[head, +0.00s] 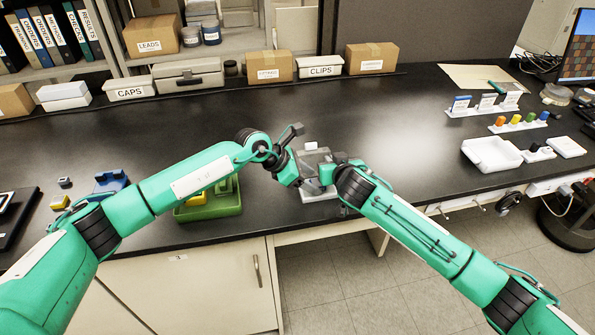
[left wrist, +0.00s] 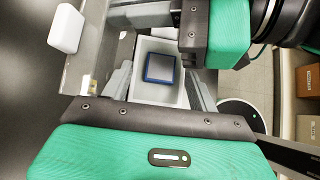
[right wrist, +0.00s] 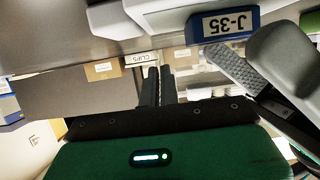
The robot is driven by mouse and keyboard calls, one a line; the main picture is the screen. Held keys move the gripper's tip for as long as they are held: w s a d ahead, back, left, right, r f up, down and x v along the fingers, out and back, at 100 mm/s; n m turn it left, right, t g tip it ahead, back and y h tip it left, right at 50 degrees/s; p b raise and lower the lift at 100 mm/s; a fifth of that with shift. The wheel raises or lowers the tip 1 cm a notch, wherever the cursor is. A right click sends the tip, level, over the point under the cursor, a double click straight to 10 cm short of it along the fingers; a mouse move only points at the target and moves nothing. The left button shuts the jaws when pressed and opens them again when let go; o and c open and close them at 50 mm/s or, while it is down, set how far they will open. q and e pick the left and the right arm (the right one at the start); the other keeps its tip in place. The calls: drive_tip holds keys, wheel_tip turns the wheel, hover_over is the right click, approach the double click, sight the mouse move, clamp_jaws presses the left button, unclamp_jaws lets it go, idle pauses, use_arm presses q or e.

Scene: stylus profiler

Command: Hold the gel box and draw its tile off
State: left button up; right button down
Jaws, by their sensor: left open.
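The gel box, a white open box (left wrist: 147,47), stands near the bench's front edge with its clear lid (head: 313,157) raised. Its tile, a dark blue-edged square (left wrist: 160,68), lies inside. In the right wrist view a blue block marked J-35 (right wrist: 225,23), apparently the tile's side, shows at the top. My left gripper (head: 304,183) is open, its grey fingers (left wrist: 161,92) on opposite sides of the box; contact is unclear. My right gripper (head: 328,173) is close to the box. Its fingers (right wrist: 160,86) are together, with nothing visible between them, apart from the blue block.
A green tray (head: 224,207) and a blue holder (head: 109,184) are left of the box, partly behind my left arm. A white tray (head: 491,155) stands at right. Cartons and a CLIPS box (head: 321,71) line the back. The middle bench is clear.

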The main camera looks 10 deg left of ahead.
use_arm(q)
drive_tip(key=shift+w+d+f, duration=0.1)
drive_tip(key=shift+d+f, duration=0.25)
clamp_jaws()
idle(0.3)
